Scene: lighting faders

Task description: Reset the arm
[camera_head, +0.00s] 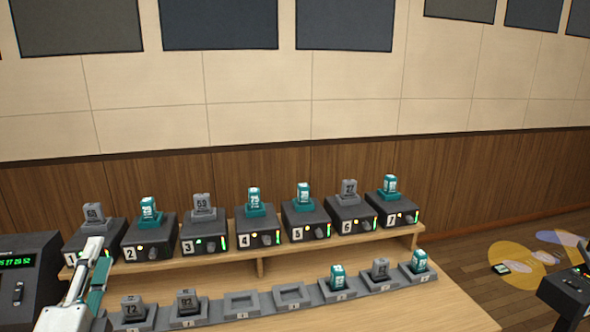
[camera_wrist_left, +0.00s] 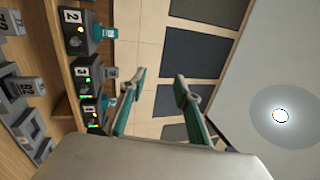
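My left gripper (camera_head: 100,270) is at the lower left in the head view, in front of the units numbered 1 and 2. In the left wrist view its two teal fingers (camera_wrist_left: 161,80) stand apart with nothing between them. It appears raised, with wall panels and the ceiling behind the fingers. My right gripper is in neither view. A row of dark numbered units, from unit 2 (camera_head: 149,238) to unit 7 (camera_head: 390,211), stands on a raised shelf, each with a grey or teal block on top.
A front rack holds grey blocks (camera_head: 133,307) at left, two empty holders (camera_head: 241,304) (camera_head: 293,295), then teal (camera_head: 337,276), grey and teal blocks. A dark console (camera_head: 25,280) with green digits is at left; another dark box (camera_head: 568,293) is at right.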

